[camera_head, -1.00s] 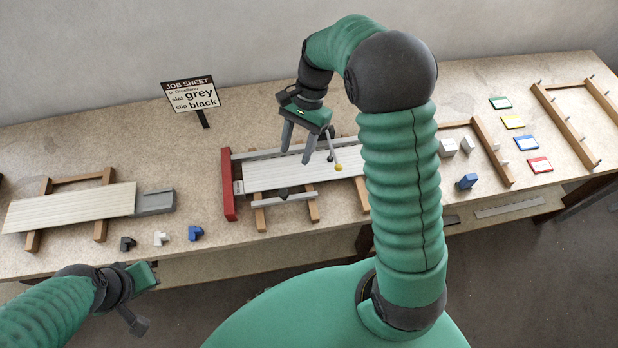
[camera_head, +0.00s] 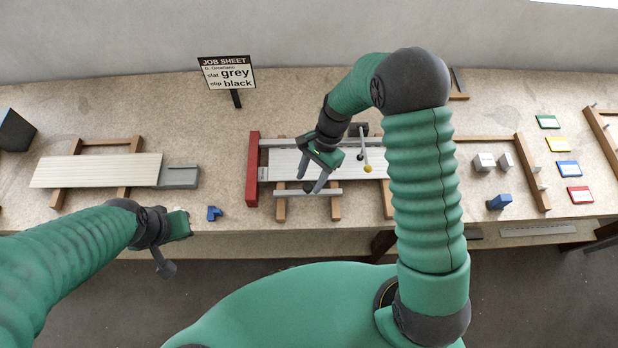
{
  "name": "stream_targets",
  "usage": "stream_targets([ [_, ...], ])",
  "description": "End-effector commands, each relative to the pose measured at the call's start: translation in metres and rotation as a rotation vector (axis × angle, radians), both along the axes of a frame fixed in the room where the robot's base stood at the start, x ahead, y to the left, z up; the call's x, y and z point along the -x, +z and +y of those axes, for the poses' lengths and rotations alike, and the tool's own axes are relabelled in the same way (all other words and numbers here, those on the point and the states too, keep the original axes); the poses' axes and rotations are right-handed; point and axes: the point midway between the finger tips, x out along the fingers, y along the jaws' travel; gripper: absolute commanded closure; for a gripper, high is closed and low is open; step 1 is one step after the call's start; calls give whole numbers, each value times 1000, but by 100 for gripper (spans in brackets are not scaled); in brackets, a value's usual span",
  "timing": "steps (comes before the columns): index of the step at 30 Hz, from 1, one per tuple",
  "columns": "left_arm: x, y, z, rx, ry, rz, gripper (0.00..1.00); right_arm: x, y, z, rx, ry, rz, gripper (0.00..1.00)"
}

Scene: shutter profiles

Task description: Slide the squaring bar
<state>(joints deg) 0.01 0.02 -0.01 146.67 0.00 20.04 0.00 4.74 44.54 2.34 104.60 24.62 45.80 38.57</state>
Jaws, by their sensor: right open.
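I cannot tell for sure which part is the squaring bar. Contact is unclear. My left gripper (camera_head: 172,245) is at the bench's front edge, away from the jig; its fingers are unclear.
A job sheet sign (camera_head: 227,73) reads slat grey, clip black. A slat panel (camera_head: 95,171) lies on a frame at left, with a blue clip (camera_head: 214,213) to its right.

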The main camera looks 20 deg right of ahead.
Motion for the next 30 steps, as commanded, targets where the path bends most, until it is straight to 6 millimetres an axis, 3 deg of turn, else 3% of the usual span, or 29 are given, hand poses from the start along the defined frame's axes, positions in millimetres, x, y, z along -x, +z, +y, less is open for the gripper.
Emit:
stream_targets([
  [4,0,2,0,0,0,0,100,3,-11,5,0,0,1,53],
  [11,0,2,0,0,0,0,100,2,-13,6,2,1,1,53],
  [22,0,2,0,0,0,0,100,2,-12,6,0,1,0,99],
  [30,0,2,0,0,0,0,100,2,-12,5,2,0,-1,100],
])
